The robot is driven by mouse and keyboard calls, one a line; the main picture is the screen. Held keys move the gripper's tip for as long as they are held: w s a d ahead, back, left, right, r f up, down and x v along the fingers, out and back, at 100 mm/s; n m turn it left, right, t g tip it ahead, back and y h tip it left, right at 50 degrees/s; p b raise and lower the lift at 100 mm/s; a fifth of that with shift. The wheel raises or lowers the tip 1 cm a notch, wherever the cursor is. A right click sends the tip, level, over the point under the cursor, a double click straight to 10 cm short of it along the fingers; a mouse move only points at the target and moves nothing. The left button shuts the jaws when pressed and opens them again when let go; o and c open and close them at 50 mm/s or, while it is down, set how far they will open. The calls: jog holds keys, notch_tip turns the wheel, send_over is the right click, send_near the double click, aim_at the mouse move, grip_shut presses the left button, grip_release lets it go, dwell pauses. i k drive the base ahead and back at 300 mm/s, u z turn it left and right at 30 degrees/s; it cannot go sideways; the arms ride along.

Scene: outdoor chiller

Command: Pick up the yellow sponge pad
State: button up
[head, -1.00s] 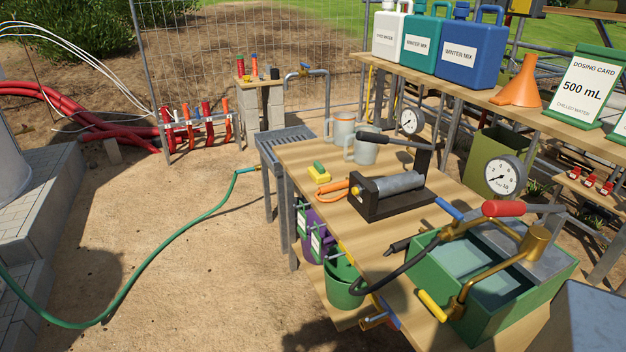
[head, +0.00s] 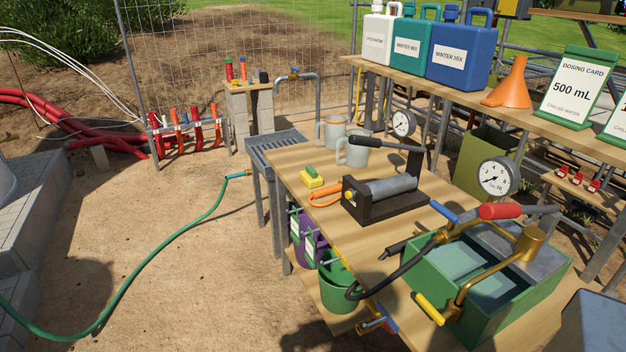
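The yellow sponge pad (head: 311,182) lies on the wooden workbench (head: 290,160), near its left edge. A small green block (head: 311,171) sits on top of the pad; I cannot tell whether it is part of it. An orange looped hose (head: 325,197) lies just in front of the pad, to its right. My gripper is not in view.
A black-based device with a grey cylinder (head: 392,187) stands right of the pad. Two grey mugs (head: 353,153) stand behind it. A green pump tank (head: 480,320) fills the bench's near end. Sandy ground left of the bench is open, crossed by a green hose (head: 165,249).

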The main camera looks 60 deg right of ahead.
aim_at(310, 177)
jog(key=i, duration=0.85)
jog(key=u, duration=0.05)
